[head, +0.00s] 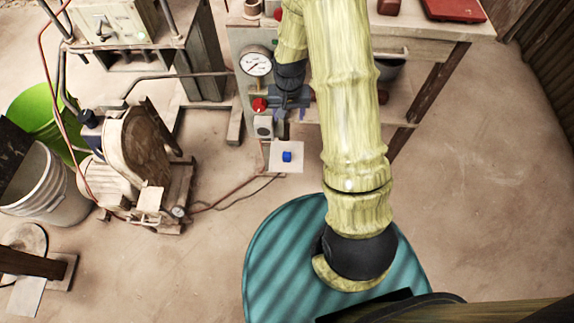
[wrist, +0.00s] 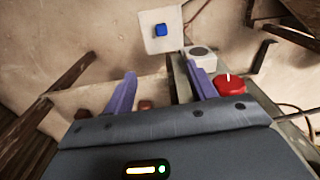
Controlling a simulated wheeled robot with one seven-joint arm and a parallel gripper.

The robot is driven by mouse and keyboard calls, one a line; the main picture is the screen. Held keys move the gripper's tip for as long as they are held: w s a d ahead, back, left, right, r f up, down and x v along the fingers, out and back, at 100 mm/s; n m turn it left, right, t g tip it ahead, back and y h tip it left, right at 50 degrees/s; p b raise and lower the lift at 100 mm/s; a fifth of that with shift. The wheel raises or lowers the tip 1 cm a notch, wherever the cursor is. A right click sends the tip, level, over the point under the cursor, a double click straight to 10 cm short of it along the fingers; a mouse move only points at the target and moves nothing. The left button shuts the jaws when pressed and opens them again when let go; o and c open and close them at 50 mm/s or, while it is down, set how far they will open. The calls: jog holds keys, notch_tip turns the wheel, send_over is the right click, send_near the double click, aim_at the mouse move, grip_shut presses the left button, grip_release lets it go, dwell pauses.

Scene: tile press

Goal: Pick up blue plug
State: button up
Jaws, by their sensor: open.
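The blue plug (head: 287,156) is a small blue block on a white square plate (head: 275,163), which lies low by the floor in front of the press panel. In the wrist view the plug (wrist: 160,30) shows at the top centre, on its white plate (wrist: 151,44), beyond the fingertips. My gripper (head: 291,115) is above and behind the plug in the head view, near the panel. In the wrist view its two purple fingers (wrist: 160,70) are spread apart with nothing between them, clear of the plug.
A panel with a pressure gauge (head: 256,63) and red button (head: 259,104) stands just left of my gripper; the button (wrist: 231,84) is near the right finger. A workbench (head: 420,52) is to the right. A motor unit (head: 135,150) and buckets stand left. Floor right is clear.

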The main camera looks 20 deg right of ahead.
notch_tip(320, 180, down, 10)
jog(key=w+b, duration=0.1)
jog(key=b, duration=0.2)
jog(key=shift+w+r+m, duration=0.2)
jog(key=shift+m, duration=0.1)
jog(key=shift+f, duration=0.1)
jog(key=b, duration=0.5)
send_near(287, 163)
jog(key=shift+w+d+f, duration=0.15)
jog(key=shift+w+d, duration=0.1)
jog(key=shift+w, duration=0.2)
jog(key=shift+w+d+f, duration=0.15)
jog(key=shift+w+d, duration=0.05)
jog(key=shift+w, duration=0.2)
jog(key=shift+a+f, duration=0.15)
jog(key=shift+f, duration=0.1)
jog(key=shift+a, duration=0.15)
jog(key=shift+s, duration=0.1)
jog(key=f+b, duration=0.1)
jog(key=f, duration=0.1)
jog(key=s+f+b, duration=0.1)
jog(key=f, duration=0.2)
jog(key=shift+a+f, duration=0.15)
